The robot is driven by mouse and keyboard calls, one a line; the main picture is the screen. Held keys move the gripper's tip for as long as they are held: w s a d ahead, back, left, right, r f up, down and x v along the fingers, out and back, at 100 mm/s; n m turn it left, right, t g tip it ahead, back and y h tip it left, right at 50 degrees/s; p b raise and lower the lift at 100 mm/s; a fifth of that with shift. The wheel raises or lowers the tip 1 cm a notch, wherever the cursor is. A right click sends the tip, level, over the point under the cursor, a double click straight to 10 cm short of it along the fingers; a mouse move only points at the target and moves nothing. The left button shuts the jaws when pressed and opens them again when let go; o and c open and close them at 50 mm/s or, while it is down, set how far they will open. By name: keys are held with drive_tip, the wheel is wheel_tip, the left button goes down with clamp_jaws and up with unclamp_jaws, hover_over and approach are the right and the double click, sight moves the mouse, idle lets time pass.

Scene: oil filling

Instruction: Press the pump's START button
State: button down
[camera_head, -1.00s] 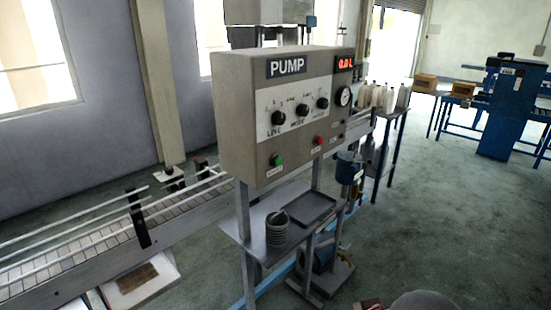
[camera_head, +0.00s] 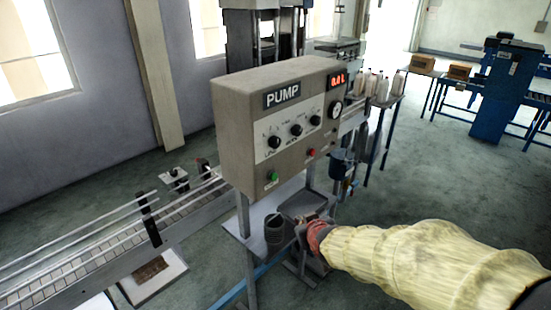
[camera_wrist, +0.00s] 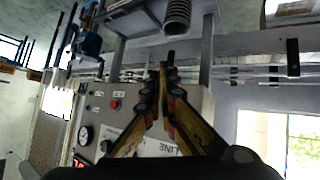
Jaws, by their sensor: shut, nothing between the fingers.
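The grey pump box (camera_head: 240,115) stands on a frame, with a PUMP label, three black knobs and a red display. A green button (camera_head: 274,176) sits low on its front at left, and a red button (camera_head: 311,152) sits to the right; their small labels are unreadable. My gripper (camera_head: 308,236) is below and in front of the panel, apart from the buttons. In the wrist view my gripper (camera_wrist: 165,72) is shut and empty, its fingertips together. The panel and red button (camera_wrist: 114,104) show there rotated; I cannot see the green button, perhaps hidden by the fingers.
A conveyor (camera_head: 100,250) runs at left. A blue container (camera_head: 342,160) stands right of the panel. The floor at right is open.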

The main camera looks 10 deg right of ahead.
sight(274, 177)
drive_tip(key=w+d+r+n+t+h+p, duration=0.1)
drive_tip(key=w+d+r+t+p, duration=0.1)
drive_tip(key=w+p, duration=0.6)
drive_tip(key=t+p, duration=0.1)
drive_tip(key=p, duration=0.3)
drive_tip(key=shift+d+n+t+h+p, duration=0.3)
drive_tip(key=shift+d+t+p, duration=0.1)
drive_tip(key=shift+r, duration=0.1)
drive_tip(key=w+a, duration=0.5)
drive_tip(key=w, duration=0.2)
drive_tip(key=shift+w+a, duration=0.2)
idle(1.0)
drive_tip(key=shift+w+a, duration=0.15)
